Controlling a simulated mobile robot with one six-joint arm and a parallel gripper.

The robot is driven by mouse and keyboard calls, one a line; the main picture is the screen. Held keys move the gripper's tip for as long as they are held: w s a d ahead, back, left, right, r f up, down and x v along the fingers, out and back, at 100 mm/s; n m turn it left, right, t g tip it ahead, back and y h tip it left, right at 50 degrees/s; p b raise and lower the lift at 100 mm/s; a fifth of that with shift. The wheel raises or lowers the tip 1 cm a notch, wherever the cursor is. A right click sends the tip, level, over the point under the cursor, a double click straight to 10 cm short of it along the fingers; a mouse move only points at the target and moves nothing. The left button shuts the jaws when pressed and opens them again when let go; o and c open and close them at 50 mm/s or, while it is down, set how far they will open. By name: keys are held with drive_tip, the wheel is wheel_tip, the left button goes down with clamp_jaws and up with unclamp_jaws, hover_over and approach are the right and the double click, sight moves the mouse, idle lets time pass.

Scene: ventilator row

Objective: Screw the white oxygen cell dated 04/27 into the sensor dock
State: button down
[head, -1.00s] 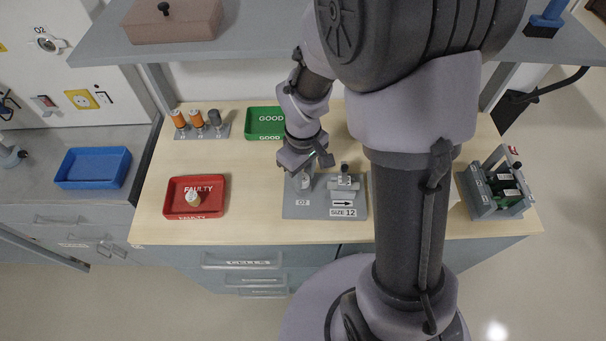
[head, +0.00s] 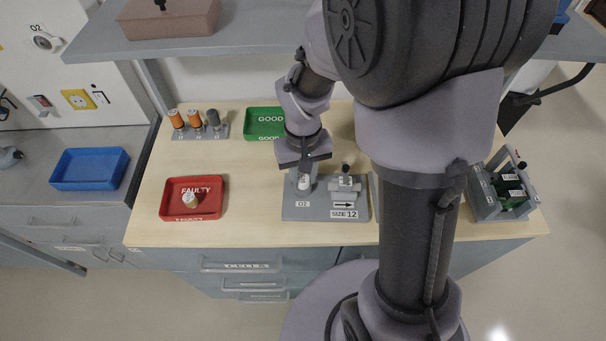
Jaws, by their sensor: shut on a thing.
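My gripper (head: 306,172) is above the left part of a grey plate marked O2 and SIZE 12, the sensor dock (head: 290,211). It is shut on a white cell (head: 304,183), which shows just below the fingers at the dock's O2 position. The date on the cell is too small to read. I cannot tell whether the cell's lower end is seated in the dock, as the gripper and the angle hide it.
A grey fitting (head: 344,188) stands on the plate's right half. A green GOOD tray (head: 262,130) and a rack (head: 221,133) with orange and grey cells stand behind. A battery-like caddy (head: 487,204) is at right.

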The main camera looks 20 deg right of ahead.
drive_tip(key=m+b, duration=0.1)
drive_tip(key=m, duration=0.1)
drive_tip(key=shift+f+m, duration=0.15)
drive_tip(key=shift+m, duration=0.15)
drive_tip(key=shift+m+b, duration=0.35)
drive_tip(key=shift+m, duration=0.75)
drive_tip(key=shift+m+b, duration=0.4)
drive_tip(key=shift+m, duration=0.2)
drive_tip(key=shift+m+b, duration=0.65)
drive_tip(key=shift+m, duration=1.35)
drive_tip(key=c, duration=1)
unclamp_jaws()
drive_tip(key=shift+c, duration=0.2)
